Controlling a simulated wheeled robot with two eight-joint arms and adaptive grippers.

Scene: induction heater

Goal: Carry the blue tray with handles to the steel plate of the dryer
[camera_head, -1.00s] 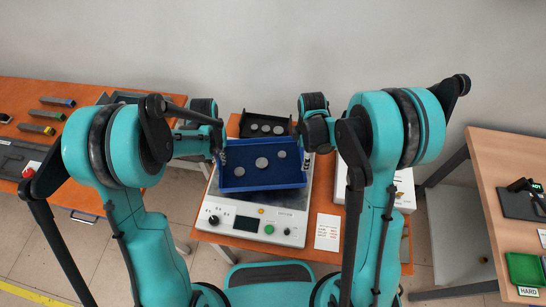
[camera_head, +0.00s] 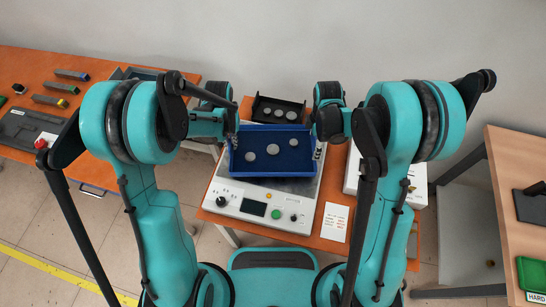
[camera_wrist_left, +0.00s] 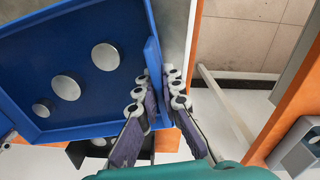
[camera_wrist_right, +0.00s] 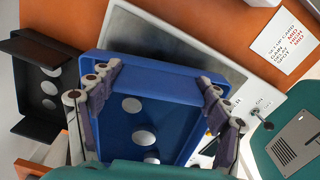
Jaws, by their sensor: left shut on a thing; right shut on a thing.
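The blue tray (camera_head: 290,171) with several grey metal discs in it is over the steel plate (camera_head: 292,186) of the white dryer (camera_head: 232,204) and covers most of it. I cannot tell whether it touches the plate. My left gripper (camera_head: 233,138) is shut on the tray's left side; its fingers (camera_wrist_left: 163,95) straddle the rim in the left wrist view. My right gripper (camera_head: 319,148) is at the tray's right side and shut on it; its fingers (camera_wrist_right: 160,90) show over the tray in the right wrist view.
A black tray (camera_head: 278,108) with discs stands just behind the blue tray. A white box (camera_head: 410,185) stands to the right, and a printed card (camera_head: 335,221) lies beside the dryer. An orange table (camera_head: 95,95) with blocks is at left, a wooden table (camera_head: 510,180) at right.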

